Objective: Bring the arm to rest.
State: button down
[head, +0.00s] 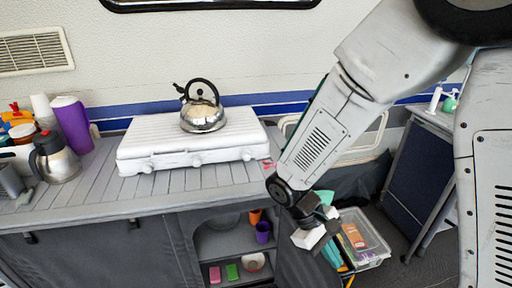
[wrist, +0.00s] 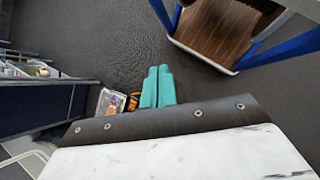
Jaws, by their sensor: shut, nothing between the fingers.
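My arm reaches down across the right of the head view, in front of the counter's right end. My gripper (head: 331,252) hangs at the lower right, beside a clear plastic box on the floor. In the wrist view its two teal fingers (wrist: 158,87) lie side by side, shut with nothing between them. They point out over the dark grey floor (wrist: 105,35).
A steel kettle (head: 203,110) stands on the white stove (head: 150,150) on the counter (head: 90,205). A jug (head: 55,158) and purple container (head: 72,125) stand left. The clear box (head: 372,262) is near my gripper. A wood-topped table (wrist: 220,30) stands beyond it.

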jog(key=s+d+r+m+t+y, duration=0.2)
jog(key=s+d+r, duration=0.1)
jog(key=r, duration=0.4)
jog(key=s+d+r+m+t+y, duration=0.1)
jog(key=s+d+r+m+y, duration=0.1)
jog(key=r, duration=0.5)
jog(key=s+d+r+m+t+y, duration=0.2)
jog(key=s+d+r+m, duration=0.2)
jog(key=r, duration=0.3)
jog(key=shift+s+r+t, duration=0.15)
jog(key=shift+s+t, duration=0.15)
jog(key=shift+s, duration=0.6)
